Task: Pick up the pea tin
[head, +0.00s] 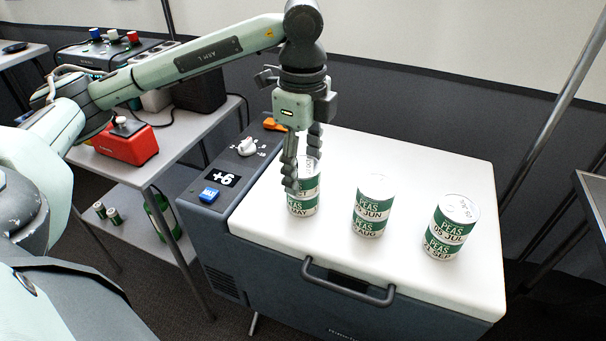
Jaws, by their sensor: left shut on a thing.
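White-and-green pea tins stand in three stacks of two on the white lid (400,160) of a cool box. My left gripper (302,168) points down at the left stack and is shut on its upper tin (308,186). The fingers hide part of that tin and its label. The lower left tin (304,208) reads MAY. The middle stack has a JUN tin (374,205) above an AUG tin (368,228). The right stack has a JUL tin (452,222) above a SEP tin (438,246). I see no clear gap under the held tin. My right gripper is out of view.
The cool box has a control panel (220,185) at the left and a handle (348,285) in front. A grey table (190,135) with a red device (125,144) stands left. A metal pole (555,115) rises at the right. The lid's back right is clear.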

